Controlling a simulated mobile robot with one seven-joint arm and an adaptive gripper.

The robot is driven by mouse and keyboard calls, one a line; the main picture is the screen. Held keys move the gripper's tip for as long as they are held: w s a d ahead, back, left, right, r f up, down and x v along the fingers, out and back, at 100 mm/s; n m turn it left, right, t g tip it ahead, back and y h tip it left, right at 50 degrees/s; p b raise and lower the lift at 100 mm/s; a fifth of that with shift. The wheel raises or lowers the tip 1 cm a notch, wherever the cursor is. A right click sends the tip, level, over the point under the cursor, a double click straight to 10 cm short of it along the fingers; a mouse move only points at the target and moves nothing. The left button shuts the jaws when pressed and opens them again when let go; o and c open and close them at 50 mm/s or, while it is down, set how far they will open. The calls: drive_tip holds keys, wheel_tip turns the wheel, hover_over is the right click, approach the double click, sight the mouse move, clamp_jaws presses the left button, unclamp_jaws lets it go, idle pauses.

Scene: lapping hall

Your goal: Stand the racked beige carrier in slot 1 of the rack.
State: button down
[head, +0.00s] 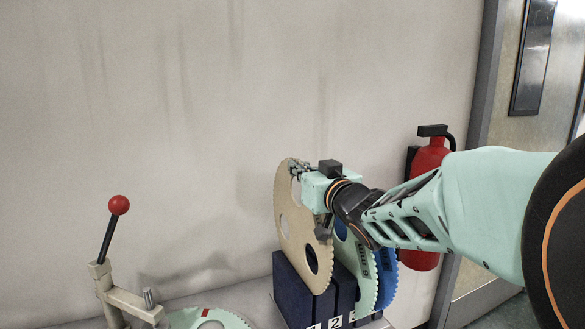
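The beige carrier (292,232) is a thin toothed disc with round holes, standing upright at the left side of the dark blue rack (286,283). Its lower edge overlaps the rack in the head view; I cannot tell whether it sits in slot 1 or is held just above it. My gripper (299,168) is at the carrier's upper rim, and its fingers appear shut on that rim. The number labels (335,323) are on the rack's front, partly cut off by the picture's lower edge.
A green carrier (362,268) and a blue carrier (387,280) stand in the rack to the right. A lever stand with a red knob (119,205) and a pale green disc (215,318) are at left. A red fire extinguisher (430,155) is behind my arm.

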sight(302, 222)
drive_tip(key=shift+f+b, duration=5.35)
drive_tip(key=shift+f, duration=0.8)
drive_tip(key=c, duration=2.2)
unclamp_jaws()
drive_tip(key=shift+r, duration=0.1)
drive_tip(key=shift+o, duration=0.6)
drive_tip(key=shift+f, duration=0.2)
wheel_tip(302, 222, up, 20)
drive_tip(key=p, duration=1.7)
